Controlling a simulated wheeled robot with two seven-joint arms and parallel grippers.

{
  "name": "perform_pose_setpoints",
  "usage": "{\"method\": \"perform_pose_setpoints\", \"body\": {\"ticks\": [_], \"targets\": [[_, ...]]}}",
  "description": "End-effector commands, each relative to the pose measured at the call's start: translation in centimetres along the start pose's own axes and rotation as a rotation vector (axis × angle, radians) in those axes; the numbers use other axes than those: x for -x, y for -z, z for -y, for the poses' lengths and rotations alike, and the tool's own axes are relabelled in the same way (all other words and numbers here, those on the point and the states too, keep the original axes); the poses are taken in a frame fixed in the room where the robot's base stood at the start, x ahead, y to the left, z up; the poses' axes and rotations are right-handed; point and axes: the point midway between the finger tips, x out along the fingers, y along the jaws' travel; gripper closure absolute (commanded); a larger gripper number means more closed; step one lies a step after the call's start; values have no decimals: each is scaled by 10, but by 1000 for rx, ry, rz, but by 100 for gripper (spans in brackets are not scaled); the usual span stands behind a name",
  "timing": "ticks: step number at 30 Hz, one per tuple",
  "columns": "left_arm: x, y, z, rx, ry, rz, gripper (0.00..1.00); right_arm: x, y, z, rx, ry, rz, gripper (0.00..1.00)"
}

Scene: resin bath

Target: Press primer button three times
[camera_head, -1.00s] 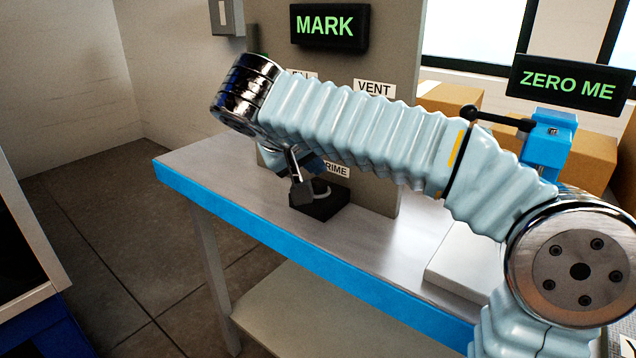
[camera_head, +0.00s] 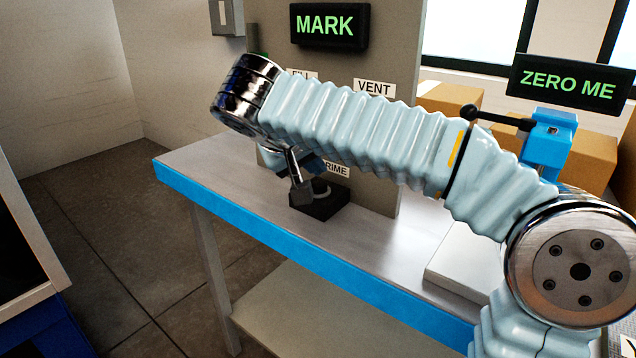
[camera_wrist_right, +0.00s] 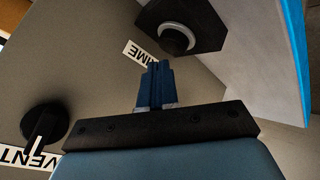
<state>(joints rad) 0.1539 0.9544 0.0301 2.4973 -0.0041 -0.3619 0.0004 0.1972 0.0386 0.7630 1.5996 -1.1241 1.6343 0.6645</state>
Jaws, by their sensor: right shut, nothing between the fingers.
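The primer button (camera_wrist_right: 174,38) is a dark round cap with a pale ring on a black base. In the head view its black base (camera_head: 322,207) stands on the bench against the grey panel, under the PRIME label (camera_head: 336,170), partly hidden by my right arm and gripper. My right gripper (camera_wrist_right: 156,68) is shut and empty, its blue fingers pointing towards the panel near the PRIME label. In the wrist view the button lies up and right of the fingertips, apart from them in the picture; the depth gap is unclear. My left gripper is not in view.
The panel carries a VENT label (camera_head: 374,88), a black VENT knob (camera_wrist_right: 45,122) and a MARK display (camera_head: 329,25). A ZERO ME display (camera_head: 569,83), a blue clamp-like device (camera_head: 549,140) and cardboard boxes stand right. The blue-edged bench (camera_head: 215,165) is clear at left.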

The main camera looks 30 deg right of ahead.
Motion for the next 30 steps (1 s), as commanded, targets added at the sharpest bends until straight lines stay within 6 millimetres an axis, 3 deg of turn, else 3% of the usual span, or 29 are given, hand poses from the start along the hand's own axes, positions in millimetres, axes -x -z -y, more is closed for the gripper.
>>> {"method": "perform_pose_setpoints", "body": {"ticks": [30], "targets": [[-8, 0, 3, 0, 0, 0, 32, -9, -7, 6, 0, 0, 0, 100]]}}
